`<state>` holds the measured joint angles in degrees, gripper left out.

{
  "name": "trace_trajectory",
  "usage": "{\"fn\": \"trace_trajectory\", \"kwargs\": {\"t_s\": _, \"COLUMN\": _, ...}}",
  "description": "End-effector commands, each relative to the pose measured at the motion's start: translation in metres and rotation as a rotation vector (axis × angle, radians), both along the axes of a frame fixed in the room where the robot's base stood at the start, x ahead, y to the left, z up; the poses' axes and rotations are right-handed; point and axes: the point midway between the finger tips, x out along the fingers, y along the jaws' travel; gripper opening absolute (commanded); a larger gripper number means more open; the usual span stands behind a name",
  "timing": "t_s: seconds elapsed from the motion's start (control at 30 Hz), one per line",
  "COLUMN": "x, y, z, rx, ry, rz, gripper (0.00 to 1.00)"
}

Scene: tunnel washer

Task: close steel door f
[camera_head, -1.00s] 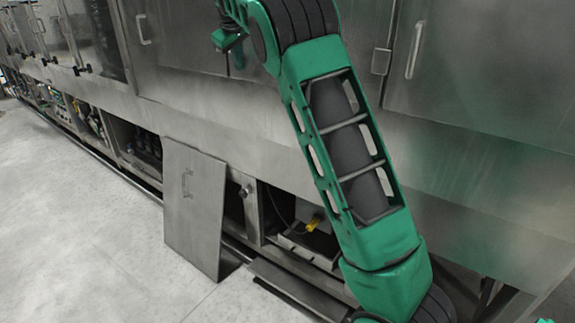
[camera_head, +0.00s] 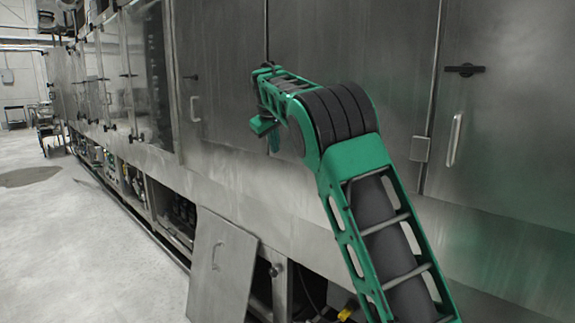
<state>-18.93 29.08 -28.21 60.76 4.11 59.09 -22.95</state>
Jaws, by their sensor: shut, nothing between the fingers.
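No label shows which panel is steel door f. Large flat steel doors line the washer's upper front. One with a handle, the middle steel door (camera_head: 225,75), is behind my arm, and the right steel door (camera_head: 510,110) has a handle and a black latch. Both look flush with the front. At the far left, a steel panel (camera_head: 62,85) seems to stand out from the line. My gripper (camera_head: 264,127) is small in the picture, shut and empty, in front of the middle steel door. I cannot tell whether it touches the door.
A loose-looking lower steel panel (camera_head: 220,268) with a handle leans out from the base, beside open bays with machinery. Glazed doors (camera_head: 146,75) run along the left. The pale floor (camera_head: 90,240) at left is clear. A yellow part (camera_head: 348,308) shows low behind my arm.

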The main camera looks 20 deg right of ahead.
Motion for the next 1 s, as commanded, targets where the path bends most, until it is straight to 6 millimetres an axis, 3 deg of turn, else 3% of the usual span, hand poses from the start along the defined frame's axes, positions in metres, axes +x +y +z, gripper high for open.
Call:
{"fn": "trace_trajectory", "kwargs": {"t_s": 0.1, "x": -0.015, "y": 0.016, "z": 0.022, "rx": 0.004, "ry": -0.004, "rz": 0.01, "gripper": 0.0}}
{"fn": "trace_trajectory", "kwargs": {"t_s": 0.4, "x": -0.047, "y": 0.029, "z": 0.066, "rx": 0.006, "ry": 0.0, "rz": 0.01, "gripper": 0.0}}
{"fn": "trace_trajectory", "kwargs": {"t_s": 0.73, "x": -0.06, "y": 0.03, "z": 0.083, "rx": 0.005, "ry": 0.004, "rz": 0.006, "gripper": 0.0}}
{"fn": "trace_trajectory", "kwargs": {"t_s": 0.87, "x": -0.07, "y": 0.015, "z": 0.078, "rx": 0.026, "ry": 0.015, "rz": -0.022, "gripper": 0.0}}
{"fn": "trace_trajectory", "kwargs": {"t_s": 1.0, "x": -0.108, "y": -0.031, "z": 0.058, "rx": 0.1, "ry": 0.055, "rz": -0.111, "gripper": 0.0}}
